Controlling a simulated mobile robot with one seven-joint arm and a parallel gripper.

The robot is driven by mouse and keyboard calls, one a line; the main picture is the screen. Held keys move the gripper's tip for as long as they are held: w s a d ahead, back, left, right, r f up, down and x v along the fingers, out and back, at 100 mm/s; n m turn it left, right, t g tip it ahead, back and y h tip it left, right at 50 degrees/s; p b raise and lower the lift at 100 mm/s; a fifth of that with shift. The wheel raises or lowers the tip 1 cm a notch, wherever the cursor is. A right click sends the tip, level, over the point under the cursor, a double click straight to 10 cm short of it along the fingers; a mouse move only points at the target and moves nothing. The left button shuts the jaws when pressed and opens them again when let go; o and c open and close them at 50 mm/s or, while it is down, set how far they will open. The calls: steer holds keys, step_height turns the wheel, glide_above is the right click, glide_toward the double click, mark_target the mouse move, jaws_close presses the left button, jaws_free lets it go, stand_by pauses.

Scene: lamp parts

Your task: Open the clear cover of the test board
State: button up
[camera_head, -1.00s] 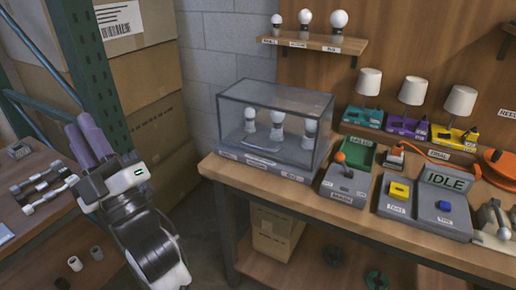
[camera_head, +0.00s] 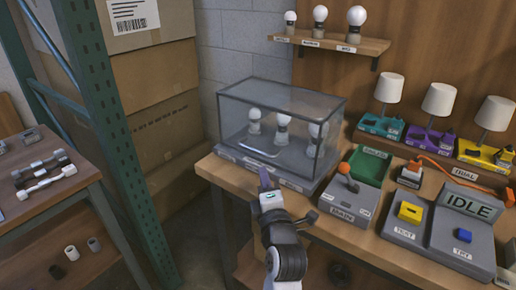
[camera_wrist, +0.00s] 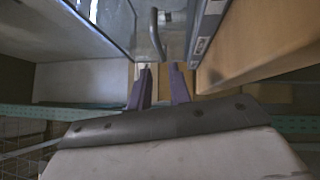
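The clear cover (camera_head: 235,112) is a see-through box with dark edges. It sits shut over the test board (camera_head: 292,181), a low grey base with labels at the bench's left end. Several white bulbs (camera_head: 282,134) stand inside it. A pale bar handle (camera_head: 259,150) is on the cover's front; it also shows in the wrist view (camera_wrist: 156,36). My gripper (camera_head: 265,178) is in front of the cover, below the handle. In the wrist view its purple fingers (camera_wrist: 160,72) are apart with nothing between them, short of the handle.
Right of the cover are a green tray (camera_head: 369,166), a box with an orange knob (camera_head: 346,169) and a grey IDLE station (camera_head: 468,203). A bulb shelf (camera_head: 333,42) hangs above. A green rack post (camera_head: 110,130) and boxes (camera_head: 160,125) stand left.

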mark_target(257, 151)
steer(key=p+x, duration=0.4)
steer(key=x, duration=0.7)
jaws_close()
